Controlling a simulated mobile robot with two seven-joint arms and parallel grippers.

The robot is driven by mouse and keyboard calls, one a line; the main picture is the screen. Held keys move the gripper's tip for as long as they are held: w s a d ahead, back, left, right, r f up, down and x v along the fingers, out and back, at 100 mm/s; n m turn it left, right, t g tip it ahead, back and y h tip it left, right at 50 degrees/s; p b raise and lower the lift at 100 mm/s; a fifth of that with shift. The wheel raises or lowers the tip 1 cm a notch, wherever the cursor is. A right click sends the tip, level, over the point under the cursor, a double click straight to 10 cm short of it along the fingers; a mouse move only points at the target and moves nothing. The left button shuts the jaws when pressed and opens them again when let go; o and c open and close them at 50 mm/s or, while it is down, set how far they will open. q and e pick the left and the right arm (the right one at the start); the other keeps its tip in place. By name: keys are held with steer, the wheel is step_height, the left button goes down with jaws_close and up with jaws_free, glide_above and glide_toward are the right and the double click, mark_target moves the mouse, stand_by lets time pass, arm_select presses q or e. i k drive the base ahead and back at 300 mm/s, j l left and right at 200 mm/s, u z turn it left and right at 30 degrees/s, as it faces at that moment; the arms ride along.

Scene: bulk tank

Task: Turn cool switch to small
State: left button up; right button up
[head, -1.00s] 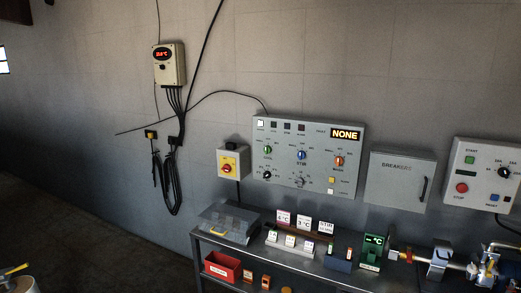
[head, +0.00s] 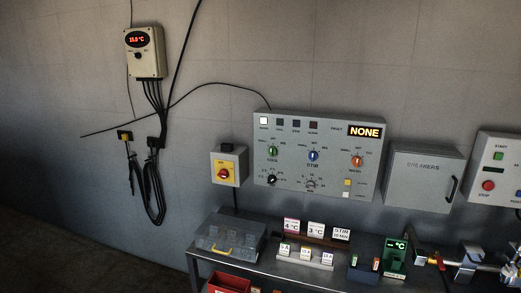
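The grey control panel (head: 330,193) hangs on the wall above the bench, right of the middle of the head view. The cool switch (head: 272,152) is the green rotary knob at the panel's left; its small pointer looks close to upright, but its exact setting is too small to tell. A blue stir knob (head: 313,156) and an orange knob (head: 357,161) sit to its right. The fault display (head: 365,132) reads NONE. Neither gripper is in view, and nothing covers the switch.
A yellow-faced red switch (head: 223,174) is left of the panel; a breakers box (head: 425,178) is right of it. The metal bench (head: 275,271) below carries a clear-lidded case (head: 228,240) and label cards. A red-lit temperature display (head: 144,52) hangs upper left.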

mark_target(272, 151)
steer(key=i+j, duration=0.25)
steer(key=j, duration=0.15)
steer(key=i+j, duration=0.25)
steer(key=j, duration=0.15)
steer(key=i+j, duration=0.2)
steer(key=j, duration=0.2)
steer(key=i+j+z, duration=0.1)
steer(key=i+j, duration=0.15)
steer(key=j, duration=0.15)
steer(key=i+j, duration=0.25)
steer(key=j, duration=0.2)
